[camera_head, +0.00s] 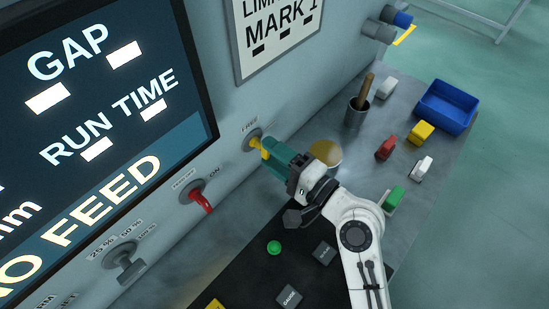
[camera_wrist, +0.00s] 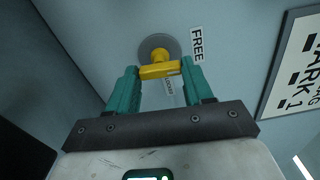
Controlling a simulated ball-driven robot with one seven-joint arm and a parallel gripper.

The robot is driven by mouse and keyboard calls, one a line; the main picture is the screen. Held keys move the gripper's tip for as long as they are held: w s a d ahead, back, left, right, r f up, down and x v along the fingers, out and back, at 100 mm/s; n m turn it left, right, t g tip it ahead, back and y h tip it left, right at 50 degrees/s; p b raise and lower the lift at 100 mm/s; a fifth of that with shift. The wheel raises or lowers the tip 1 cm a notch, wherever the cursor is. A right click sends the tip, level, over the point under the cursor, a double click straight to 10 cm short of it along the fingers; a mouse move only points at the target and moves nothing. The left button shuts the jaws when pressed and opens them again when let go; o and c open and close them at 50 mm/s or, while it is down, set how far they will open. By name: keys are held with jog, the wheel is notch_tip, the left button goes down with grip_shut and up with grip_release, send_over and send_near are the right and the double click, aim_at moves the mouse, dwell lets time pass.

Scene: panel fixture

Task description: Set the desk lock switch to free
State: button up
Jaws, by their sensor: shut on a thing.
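The desk lock switch is a yellow knob (camera_wrist: 160,70) on a round grey base on the panel face. A FREE label (camera_wrist: 197,44) is beside it, and a second, partly hidden label sits near the knob's lower edge. In the head view the yellow switch (camera_head: 257,144) shows just under the FREE label. My gripper (camera_wrist: 158,80) has teal fingers on either side of the yellow knob and is shut on it. In the head view my gripper (camera_head: 270,151) reaches the panel from the right and hides part of the switch.
A red switch (camera_head: 201,201) with an ON label and a grey rotary selector (camera_head: 128,264) are lower left on the panel. The desk holds a pot with a wooden handle (camera_head: 358,106), a blue bin (camera_head: 447,106), and several coloured pieces. A green button (camera_head: 274,247) is below my arm.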

jog(key=shift+f+n, duration=0.1)
jog(key=shift+n, duration=0.5)
jog(key=o, duration=1)
jog(key=shift+o, duration=0.2)
jog(key=b+v, duration=0.2)
jog(key=v, duration=0.9)
